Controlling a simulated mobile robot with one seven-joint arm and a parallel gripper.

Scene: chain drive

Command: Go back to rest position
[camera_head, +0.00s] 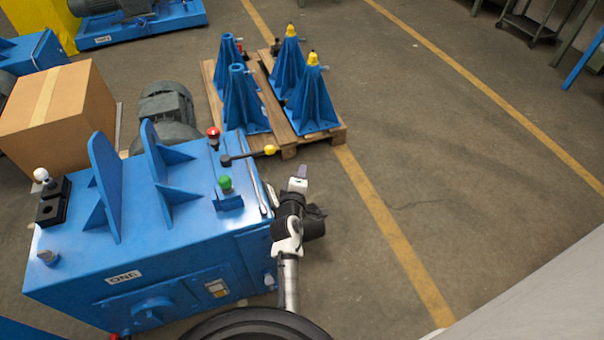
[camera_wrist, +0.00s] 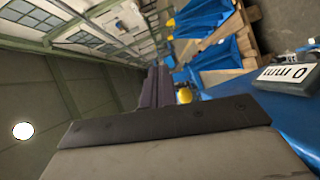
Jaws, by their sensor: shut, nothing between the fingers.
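My gripper (camera_head: 301,172) is at the right edge of the blue machine (camera_head: 180,255) in the head view, close to a lever with a yellow knob. Its fingers are together with nothing between them. In the wrist view the closed fingers (camera_wrist: 160,85) show in the middle, beyond the dark gripper body. The lever (camera_head: 245,155) has a dark arm and lies across the machine's upper right corner. I cannot tell whether the gripper touches the machine.
A pallet (camera_head: 290,143) with several blue stands is behind the machine. A cardboard box (camera_head: 60,110) and a grey motor (camera_head: 167,105) are at the left and back. The floor (camera_head: 440,170) to the right is open, crossed by yellow lines. A pale surface (camera_head: 560,300) fills the lower right corner.

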